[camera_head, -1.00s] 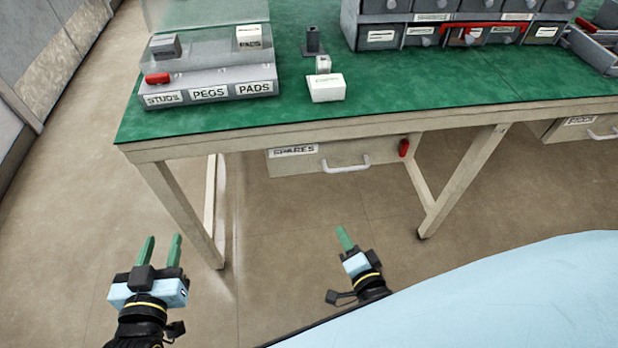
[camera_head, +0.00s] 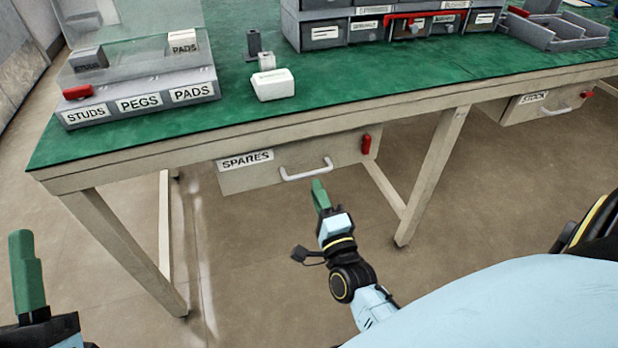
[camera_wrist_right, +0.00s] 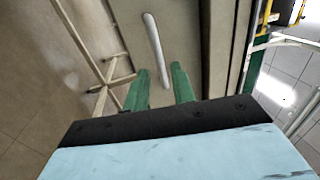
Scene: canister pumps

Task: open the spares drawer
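The spares drawer (camera_head: 235,176) hangs under the green-topped bench, marked with a SPARES label, and looks shut. Its white bar handle (camera_head: 306,172) is on the front; a red piece (camera_head: 366,144) sits at the drawer's right end. My right gripper (camera_head: 318,184) is just below and in front of the handle. In the right wrist view its two green fingers (camera_wrist_right: 161,72) are apart, and the handle (camera_wrist_right: 153,42) runs lengthwise ahead, its near end seen between them. Contact is not clear. My left gripper (camera_head: 27,240) is cut off at lower left with one finger visible.
A stock drawer (camera_head: 528,103) hangs under the bench at right. Bench legs (camera_head: 432,175) stand either side of the spares drawer. On the bench top are a labelled bin unit (camera_head: 140,105), a white block (camera_head: 273,84) and a drawer cabinet (camera_head: 390,28). The floor before the drawer is clear.

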